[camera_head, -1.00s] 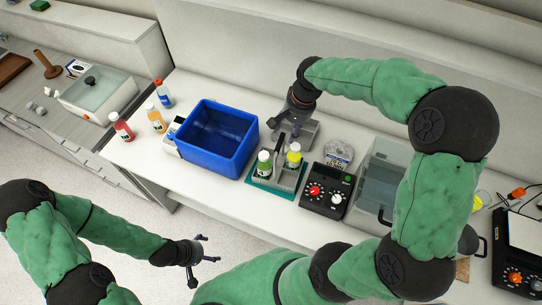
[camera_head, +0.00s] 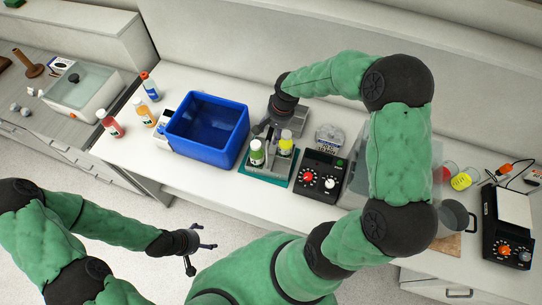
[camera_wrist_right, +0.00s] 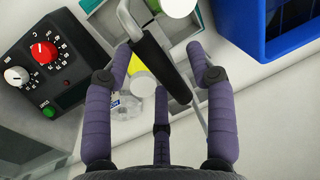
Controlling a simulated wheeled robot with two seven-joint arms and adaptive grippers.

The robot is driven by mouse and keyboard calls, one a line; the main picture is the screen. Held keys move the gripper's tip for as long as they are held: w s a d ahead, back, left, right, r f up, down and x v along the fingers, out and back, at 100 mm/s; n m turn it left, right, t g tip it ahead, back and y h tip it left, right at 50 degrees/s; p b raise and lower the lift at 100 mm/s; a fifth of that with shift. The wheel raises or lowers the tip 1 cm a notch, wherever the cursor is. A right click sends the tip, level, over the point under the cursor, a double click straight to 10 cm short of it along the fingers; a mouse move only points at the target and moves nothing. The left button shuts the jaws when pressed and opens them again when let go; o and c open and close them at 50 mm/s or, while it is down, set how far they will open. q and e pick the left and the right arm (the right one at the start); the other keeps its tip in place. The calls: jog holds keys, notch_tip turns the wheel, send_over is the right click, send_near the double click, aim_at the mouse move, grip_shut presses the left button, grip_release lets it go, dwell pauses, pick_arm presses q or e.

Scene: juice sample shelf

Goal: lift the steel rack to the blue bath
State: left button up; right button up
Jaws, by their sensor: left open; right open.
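The steel rack (camera_head: 270,161) stands on a teal mat (camera_head: 262,180), holding a green-labelled bottle (camera_head: 256,153) and a yellow one (camera_head: 286,144). The rack's black handle grip (camera_wrist_right: 158,62) runs diagonally in the right wrist view. My right gripper (camera_head: 268,130) is open above the rack. In the wrist view its fingers (camera_wrist_right: 158,54) stand on either side of the handle, not closed on it; contact cannot be told. The blue bath (camera_head: 205,153) is just left of the rack, and its edge shows in the wrist view (camera_wrist_right: 256,42). My left gripper (camera_head: 208,238) is open and empty, off the counter's front.
A black control box (camera_head: 319,177) with red and white knobs stands close right of the rack.

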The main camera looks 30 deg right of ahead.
jog(key=shift+w+f, duration=0.1)
jog(key=shift+f, duration=0.3)
jog(key=shift+c, duration=0.2)
grip_shut()
jog(key=shift+r, duration=0.15)
